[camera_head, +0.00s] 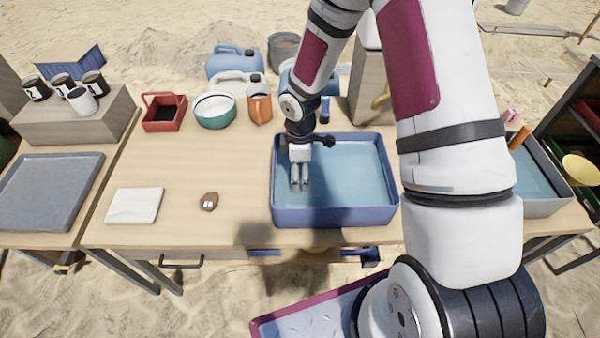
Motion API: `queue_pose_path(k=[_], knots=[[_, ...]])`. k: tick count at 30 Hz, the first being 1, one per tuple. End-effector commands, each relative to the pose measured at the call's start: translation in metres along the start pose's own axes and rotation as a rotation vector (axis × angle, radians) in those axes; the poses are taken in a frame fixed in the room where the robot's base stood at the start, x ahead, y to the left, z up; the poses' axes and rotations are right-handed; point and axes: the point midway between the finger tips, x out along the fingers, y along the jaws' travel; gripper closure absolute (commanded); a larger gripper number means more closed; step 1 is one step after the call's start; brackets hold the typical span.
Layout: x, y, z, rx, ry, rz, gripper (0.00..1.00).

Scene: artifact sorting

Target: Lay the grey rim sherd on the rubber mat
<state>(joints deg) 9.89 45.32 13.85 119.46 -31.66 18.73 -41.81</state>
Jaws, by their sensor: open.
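My gripper (300,185) points down over the left part of the blue basin (388,208), its fingers a narrow gap apart, with nothing visible between them. I cannot tell how far its tips are above the water. No grey rim sherd can be made out; the water near the fingers is partly hidden by them. A small brown piece with pale marks (209,202) lies on the table left of the basin. No surface is clearly a rubber mat; a flat grey, rimmed tray-like piece (48,190) lies on the left table, and a white pad (134,205) lies on the middle table.
A red container (164,112), a green-and-white bowl (214,110) and an orange jug (260,105) stand along the table's back. Several cups stand on a wooden block (70,122) at left. Bare tabletop (165,170) lies left of the basin. My arm hides part of the right side.

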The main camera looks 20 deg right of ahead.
Motion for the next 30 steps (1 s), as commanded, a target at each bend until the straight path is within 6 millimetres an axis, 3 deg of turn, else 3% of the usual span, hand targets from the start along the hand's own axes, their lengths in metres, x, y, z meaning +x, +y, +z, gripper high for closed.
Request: queue_pose_path(k=[12, 18, 26, 30], knots=[[-0.083, 0.001, 0.001, 0.002, 0.001, 0.004, 0.28], [-0.106, 0.0, 0.0, 0.001, 0.001, 0.002, 0.28], [-0.118, -0.001, 0.002, 0.012, -0.006, 0.007, 0.28], [-0.15, -0.006, 0.012, 0.09, -0.036, 0.044, 0.28]])
